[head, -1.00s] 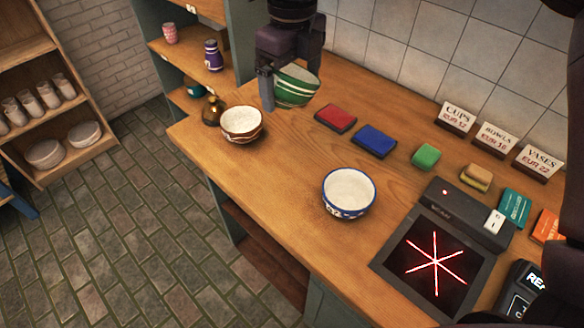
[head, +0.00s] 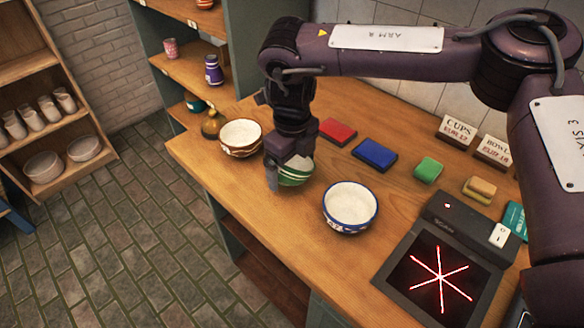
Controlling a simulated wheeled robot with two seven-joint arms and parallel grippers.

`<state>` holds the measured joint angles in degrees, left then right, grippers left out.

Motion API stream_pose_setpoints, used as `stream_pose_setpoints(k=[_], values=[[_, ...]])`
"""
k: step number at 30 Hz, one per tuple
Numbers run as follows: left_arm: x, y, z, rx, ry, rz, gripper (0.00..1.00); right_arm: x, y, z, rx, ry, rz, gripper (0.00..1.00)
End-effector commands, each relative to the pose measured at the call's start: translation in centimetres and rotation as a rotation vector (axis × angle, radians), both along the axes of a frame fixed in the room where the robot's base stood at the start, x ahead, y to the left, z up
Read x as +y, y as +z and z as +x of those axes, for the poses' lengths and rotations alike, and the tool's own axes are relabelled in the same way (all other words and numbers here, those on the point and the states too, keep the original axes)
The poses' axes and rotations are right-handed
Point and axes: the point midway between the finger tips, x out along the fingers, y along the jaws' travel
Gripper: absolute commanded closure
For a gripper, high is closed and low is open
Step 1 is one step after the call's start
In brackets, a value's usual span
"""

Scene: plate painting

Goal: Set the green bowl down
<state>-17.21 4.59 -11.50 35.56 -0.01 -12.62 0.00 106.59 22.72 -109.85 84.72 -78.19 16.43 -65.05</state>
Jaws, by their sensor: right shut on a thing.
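The green bowl (head: 294,176) has pale bands and sits low at the counter, between the brown-white bowl (head: 240,137) and the blue-white bowl (head: 350,206). My right gripper (head: 280,176) comes down from above and is shut on the green bowl's near-left side. The gripper hides part of the bowl. I cannot tell if its base touches the wooden counter (head: 330,262). My left gripper is not in view.
Red (head: 337,131), blue (head: 374,154) and green (head: 428,169) blocks lie behind. A scanner (head: 438,272) with a red star pattern is at right. A brass vase (head: 211,125) stands at the far left end. The counter's front edge is near.

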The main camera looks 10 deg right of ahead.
Motion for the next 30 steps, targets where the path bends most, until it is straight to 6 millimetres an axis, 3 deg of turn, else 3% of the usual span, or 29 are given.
stream_pose_setpoints(k=[4,10,11,12,19,23,30], values=[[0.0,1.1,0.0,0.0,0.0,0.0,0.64,0.0,-1.6,0.0,0.001,-0.001,-0.001,0.36],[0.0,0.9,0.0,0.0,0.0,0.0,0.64,0.0,-1.8,0.0,-0.001,-0.001,-0.001,0.36],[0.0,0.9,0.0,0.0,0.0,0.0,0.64,0.0,-1.9,0.0,0.0,0.0,-0.001,0.02],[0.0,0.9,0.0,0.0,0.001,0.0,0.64,0.0,-1.8,0.0,0.0,0.0,-0.001,0.0],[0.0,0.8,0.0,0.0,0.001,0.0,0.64,0.0,-1.9,0.0,-0.001,0.0,-0.001,0.0],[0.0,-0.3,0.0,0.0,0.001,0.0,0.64,0.0,-2.6,0.0,-0.001,0.0,0.0,0.0],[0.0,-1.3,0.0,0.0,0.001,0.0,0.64,-0.1,2.2,-0.3,-0.005,0.0,0.002,0.0]])
